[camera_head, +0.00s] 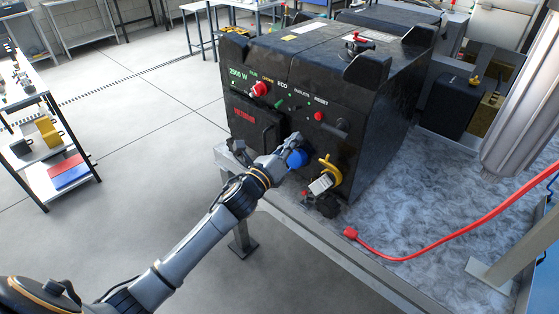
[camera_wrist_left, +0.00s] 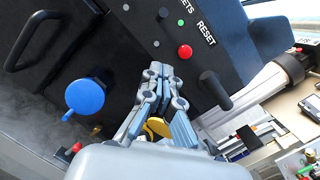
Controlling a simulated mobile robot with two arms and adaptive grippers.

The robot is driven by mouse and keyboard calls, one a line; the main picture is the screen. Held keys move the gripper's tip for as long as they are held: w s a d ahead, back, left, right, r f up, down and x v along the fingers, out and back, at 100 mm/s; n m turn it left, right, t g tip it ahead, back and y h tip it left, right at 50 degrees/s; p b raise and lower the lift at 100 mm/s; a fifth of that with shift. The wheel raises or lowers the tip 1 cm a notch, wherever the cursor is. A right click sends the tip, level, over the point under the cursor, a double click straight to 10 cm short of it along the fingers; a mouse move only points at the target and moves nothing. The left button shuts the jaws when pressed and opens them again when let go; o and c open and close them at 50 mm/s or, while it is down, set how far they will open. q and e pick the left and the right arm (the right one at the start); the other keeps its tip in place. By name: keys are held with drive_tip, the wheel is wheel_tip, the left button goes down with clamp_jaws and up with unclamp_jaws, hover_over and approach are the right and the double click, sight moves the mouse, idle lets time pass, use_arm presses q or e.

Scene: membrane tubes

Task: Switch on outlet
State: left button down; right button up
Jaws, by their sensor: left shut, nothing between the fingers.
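A black generator (camera_head: 330,90) stands on a grey bench, its front panel facing me. In the head view the label OUTLETS (camera_head: 301,92) is on the panel, and its end shows at the top of the left wrist view (camera_wrist_left: 184,8) beside a small dark switch or knob (camera_wrist_left: 163,13). Its setting cannot be told. My left gripper (camera_head: 293,140) is in front of the panel, below that label. In the left wrist view its fingers (camera_wrist_left: 157,72) are together and empty, below the small switch. Contact with the panel cannot be told. My right gripper is not in view.
A red button (camera_wrist_left: 184,52) and a black knob (camera_wrist_left: 213,91) lie right of the fingers, a blue cap (camera_wrist_left: 85,97) left. A yellow hook-shaped part (camera_head: 327,170) sits low on the panel. A red cable (camera_head: 430,245) crosses the bench (camera_head: 400,205).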

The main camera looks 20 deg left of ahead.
use_arm(q)
drive_tip(key=a+b+v, duration=0.1)
drive_tip(key=v, duration=0.6)
drive_tip(key=shift+r, duration=0.55)
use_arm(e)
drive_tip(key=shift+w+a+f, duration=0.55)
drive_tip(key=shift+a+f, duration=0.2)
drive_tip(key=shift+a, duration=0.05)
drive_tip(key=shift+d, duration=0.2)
